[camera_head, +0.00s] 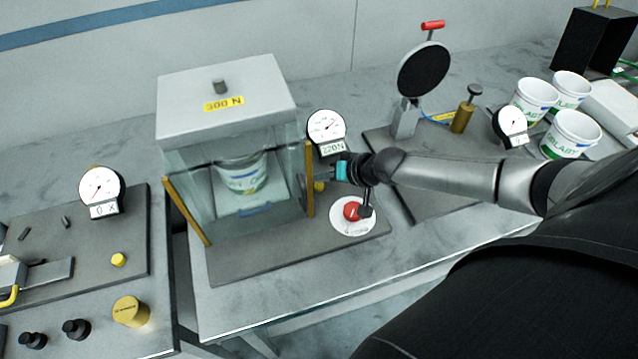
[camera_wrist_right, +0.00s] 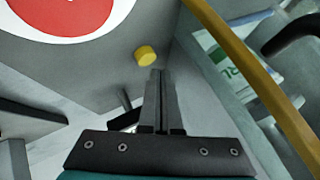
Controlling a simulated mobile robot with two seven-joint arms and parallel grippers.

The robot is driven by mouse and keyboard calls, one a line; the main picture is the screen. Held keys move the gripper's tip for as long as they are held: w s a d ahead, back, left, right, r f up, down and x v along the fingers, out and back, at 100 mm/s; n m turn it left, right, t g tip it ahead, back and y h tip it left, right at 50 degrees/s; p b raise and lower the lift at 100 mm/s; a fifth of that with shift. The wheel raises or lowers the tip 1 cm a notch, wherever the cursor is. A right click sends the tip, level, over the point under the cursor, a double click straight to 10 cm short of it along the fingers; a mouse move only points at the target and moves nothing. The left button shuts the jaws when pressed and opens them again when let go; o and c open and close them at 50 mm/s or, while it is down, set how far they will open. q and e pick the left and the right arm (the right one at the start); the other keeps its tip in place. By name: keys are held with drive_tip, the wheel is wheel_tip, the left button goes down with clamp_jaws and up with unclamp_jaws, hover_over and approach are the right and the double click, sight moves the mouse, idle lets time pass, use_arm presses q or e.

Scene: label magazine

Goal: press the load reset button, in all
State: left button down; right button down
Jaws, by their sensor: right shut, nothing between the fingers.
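A small yellow button (camera_head: 319,186) sits on the grey base plate beside the clear press box. In the right wrist view the yellow button (camera_wrist_right: 146,56) shows just beyond and slightly left of my fingertips. My right gripper (camera_head: 333,172) is shut and empty, reaching in from the right. I cannot tell whether its tips touch the button. A red button (camera_head: 351,210) on a white disc is nearer the front, and also shows at the top of the wrist view (camera_wrist_right: 60,12). The round gauge (camera_head: 326,127) above reads 220N. My left gripper is out of view.
The clear box (camera_head: 190,190) with gold posts (camera_head: 309,180) holds a white tub (camera_head: 243,176) and stands close left of my gripper. Several tubs (camera_head: 575,132), a brass weight (camera_head: 464,112) and a black disc stand (camera_head: 424,70) are at right. A left station has another yellow button (camera_head: 119,260).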

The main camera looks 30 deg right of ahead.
sight(322, 188)
idle(0.4)
drive_tip(key=shift+f+b, duration=0.3)
drive_tip(key=shift+f, duration=0.15)
drive_tip(key=shift+f+b, duration=0.4)
drive_tip(key=shift+f, duration=0.15)
idle(0.5)
drive_tip(key=shift+r, duration=0.15)
drive_tip(key=shift+r+p, duration=0.8)
drive_tip(key=shift+p, duration=0.2)
wheel_tip(322, 188, up, 5)
drive_tip(key=p, duration=0.5)
drive_tip(key=shift+r, duration=0.1)
